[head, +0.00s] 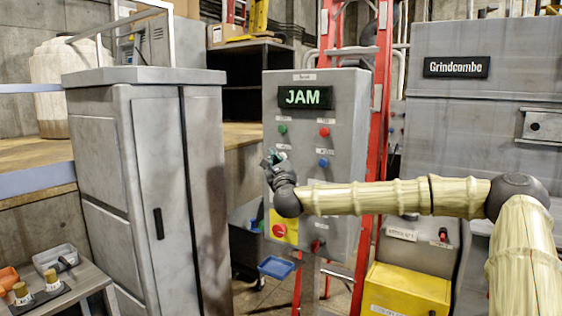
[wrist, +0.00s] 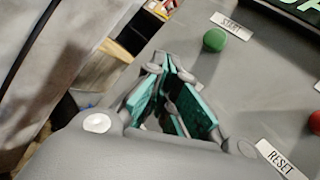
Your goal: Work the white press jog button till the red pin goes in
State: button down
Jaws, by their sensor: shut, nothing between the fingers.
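The grey control box (head: 345,105) carries a lit JAM display (head: 305,97). A green button (head: 283,129) and a red button (head: 324,132) are below it, with a blue button (head: 323,162) lower right. My gripper (head: 273,159) is shut and empty at the left button column, below the green button. The white jog button is not clearly visible; the gripper covers that area, and I cannot tell whether they touch. In the wrist view my gripper (wrist: 165,85) has its teal pads toward the panel, left of the green button (wrist: 215,39). I cannot identify the red pin with certainty.
A red stop button (head: 279,231) on a yellow plate sits below my gripper. A red-topped control (head: 443,234) is on the Grindcombe machine (head: 455,75). A grey cabinet (head: 150,170) stands left of the box; a red ladder (head: 380,100) is behind it.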

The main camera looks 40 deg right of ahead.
jog(key=shift+a, duration=0.15)
jog(key=a, duration=0.1)
jog(key=s+a+b, duration=0.1)
jog(key=a, duration=0.1)
jog(key=s+a+b, duration=0.1)
jog(key=shift+a, duration=0.3)
dwell(0.5)
dwell(0.3)
